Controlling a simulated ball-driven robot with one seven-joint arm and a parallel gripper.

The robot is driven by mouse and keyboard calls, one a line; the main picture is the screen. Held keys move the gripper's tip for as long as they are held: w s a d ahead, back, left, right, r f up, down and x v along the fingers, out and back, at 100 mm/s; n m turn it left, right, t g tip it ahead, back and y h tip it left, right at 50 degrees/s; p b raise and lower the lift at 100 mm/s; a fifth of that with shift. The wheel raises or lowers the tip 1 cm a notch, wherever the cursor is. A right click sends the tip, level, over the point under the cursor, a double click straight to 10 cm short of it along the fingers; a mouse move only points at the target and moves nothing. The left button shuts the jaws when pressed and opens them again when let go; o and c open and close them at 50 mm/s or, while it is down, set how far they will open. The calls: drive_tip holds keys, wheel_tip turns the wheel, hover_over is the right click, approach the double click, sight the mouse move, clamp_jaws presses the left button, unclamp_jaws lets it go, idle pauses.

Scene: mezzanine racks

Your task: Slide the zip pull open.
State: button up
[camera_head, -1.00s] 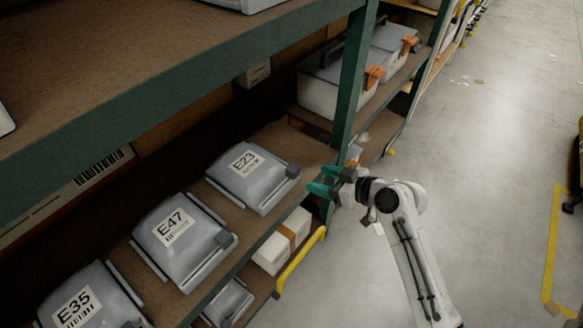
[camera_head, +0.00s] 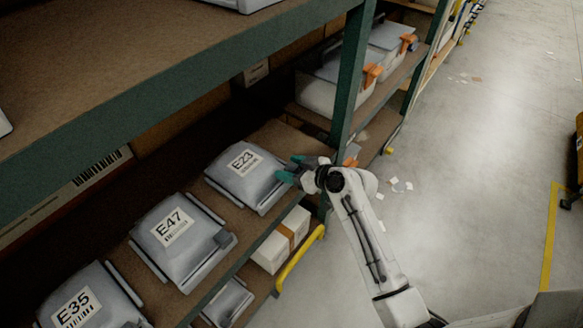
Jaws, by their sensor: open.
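Three grey pouches lie in a row on the rack shelf, labelled E23 (camera_head: 245,178), E47 (camera_head: 178,240) and E35 (camera_head: 88,300). Each has a dark bar along its right edge, with a small block showing on E47 (camera_head: 223,238). Which part is the zip pull is too small to tell. My gripper (camera_head: 287,170), with teal fingertips, is open at the right edge of E23. The fingers cover the end of that bar where the small block showed. Whether they touch the pouch I cannot tell.
A green upright (camera_head: 349,90) stands just behind my gripper. The upper shelf (camera_head: 150,85) overhangs the row at the left. A yellow handle (camera_head: 299,262) and a white box (camera_head: 281,240) are below the shelf edge. The aisle floor (camera_head: 480,170) at right is mostly clear.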

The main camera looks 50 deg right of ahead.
drive_tip(key=shift+c, duration=0.2)
clamp_jaws()
idle(0.3)
